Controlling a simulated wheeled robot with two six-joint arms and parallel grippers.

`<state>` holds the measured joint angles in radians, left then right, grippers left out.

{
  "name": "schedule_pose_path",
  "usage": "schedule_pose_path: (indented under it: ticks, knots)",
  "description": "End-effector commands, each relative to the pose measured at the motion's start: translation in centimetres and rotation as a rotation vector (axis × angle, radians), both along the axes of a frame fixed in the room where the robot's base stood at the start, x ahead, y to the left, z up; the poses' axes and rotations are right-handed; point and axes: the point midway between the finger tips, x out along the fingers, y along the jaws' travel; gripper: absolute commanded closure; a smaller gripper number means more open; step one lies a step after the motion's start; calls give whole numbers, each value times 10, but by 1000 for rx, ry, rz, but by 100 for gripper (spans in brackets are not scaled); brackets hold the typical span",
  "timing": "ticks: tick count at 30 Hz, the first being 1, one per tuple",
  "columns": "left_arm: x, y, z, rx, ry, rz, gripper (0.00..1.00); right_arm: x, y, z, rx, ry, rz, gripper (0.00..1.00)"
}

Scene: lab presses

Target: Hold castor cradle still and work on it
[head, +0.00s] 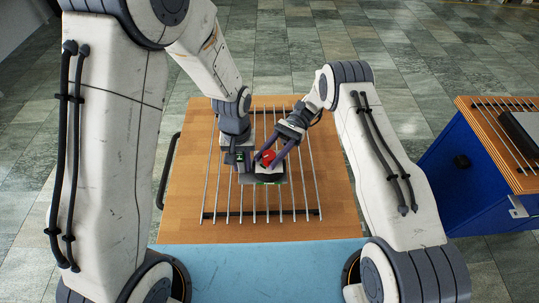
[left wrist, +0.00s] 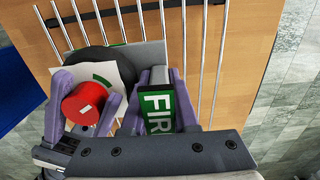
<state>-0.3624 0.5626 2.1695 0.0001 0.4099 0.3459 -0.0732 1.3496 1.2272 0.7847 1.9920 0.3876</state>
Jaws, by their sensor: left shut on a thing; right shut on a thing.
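The castor cradle (head: 268,178) is a small grey and dark unit on the slatted bench top. In the left wrist view its grey plate (left wrist: 153,52), dark round part (left wrist: 97,58) and white panel (left wrist: 122,68) show. A red cylinder (head: 267,158) stands on it and also shows in the left wrist view (left wrist: 85,102). My right gripper (head: 270,159) is shut on the red cylinder, one finger each side. My left gripper (head: 240,160) is shut on a green block (left wrist: 158,108) lettered "FIR" beside it. Fingers hide parts of the cradle.
Metal rods (head: 304,185) run along the wooden bench top (head: 340,200), with bare wood on both sides. A black handle (head: 167,170) is on its left edge. A blue cabinet (head: 460,180) with a rodded wooden top stands at the right. A light blue surface (head: 260,262) lies in front.

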Motion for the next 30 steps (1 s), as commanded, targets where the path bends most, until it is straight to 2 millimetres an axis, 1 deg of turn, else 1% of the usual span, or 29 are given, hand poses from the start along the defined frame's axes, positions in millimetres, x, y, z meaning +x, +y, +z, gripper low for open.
schedule_pose_path:
  ticks: [5,6,7,8,20,23,30]
  knots:
    - [1,0,0,0,-1,2,100,0,0,1,1,3,1,100]
    - [1,0,0,0,-1,2,100,0,0,1,1,3,0,45]
    - [1,0,0,0,-2,2,100,0,0,1,0,2,0,34]
    - [1,0,0,0,-2,2,100,0,0,1,0,2,0,26]
    - [1,0,1,-1,-3,1,100,0,0,1,1,2,-27,26]
    - [1,0,1,-1,-3,1,100,0,-1,1,1,2,-82,26]
    - [1,0,1,-1,-2,1,100,-1,-1,1,0,4,-313,26]
